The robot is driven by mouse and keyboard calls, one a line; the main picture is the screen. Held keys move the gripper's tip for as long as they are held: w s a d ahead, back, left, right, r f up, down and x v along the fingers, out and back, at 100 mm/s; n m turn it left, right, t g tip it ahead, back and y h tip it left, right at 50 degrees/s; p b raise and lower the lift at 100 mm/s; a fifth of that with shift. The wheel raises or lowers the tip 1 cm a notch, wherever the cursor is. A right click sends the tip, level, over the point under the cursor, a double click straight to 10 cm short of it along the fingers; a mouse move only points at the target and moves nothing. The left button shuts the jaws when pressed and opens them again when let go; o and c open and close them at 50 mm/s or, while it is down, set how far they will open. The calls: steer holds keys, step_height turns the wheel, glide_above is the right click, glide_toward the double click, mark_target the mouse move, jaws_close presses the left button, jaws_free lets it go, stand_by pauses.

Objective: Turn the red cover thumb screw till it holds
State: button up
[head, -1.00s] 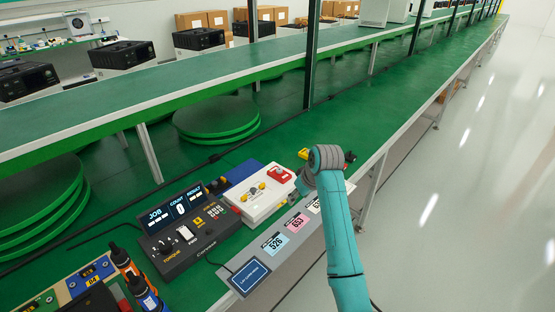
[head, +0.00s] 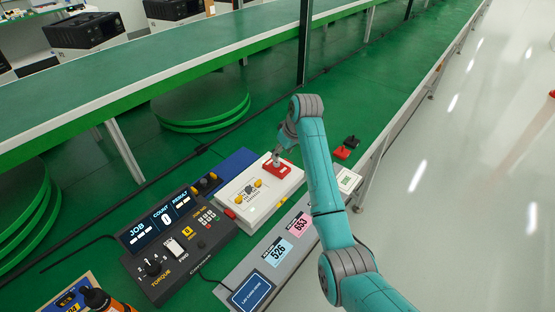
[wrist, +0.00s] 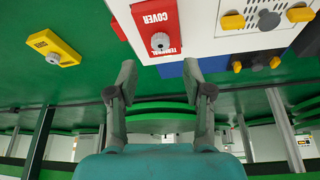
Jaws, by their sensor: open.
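The red cover (head: 277,170) sits on the far right part of the white box (head: 250,202). In the wrist view the cover (wrist: 145,17) carries the word COVER, and its silver thumb screw (wrist: 160,42) stands near its lower edge. My gripper (wrist: 160,70) is open and empty, with one finger on each side of the screw's line. The screw shows just beyond the fingertips; I cannot tell the remaining gap. In the head view my gripper (head: 277,158) is over the cover and hides the screw.
The white box also carries yellow knobs (wrist: 232,21). A yellow block with a screw (wrist: 58,48) lies apart on the green surface. A black control panel (head: 178,235) stands left of the box. Red and black blocks (head: 343,152) lie right of my arm.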

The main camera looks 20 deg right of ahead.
mark_target(277, 163)
steer(key=x, duration=0.6)
steer(key=shift+a, duration=0.1)
jaws_close()
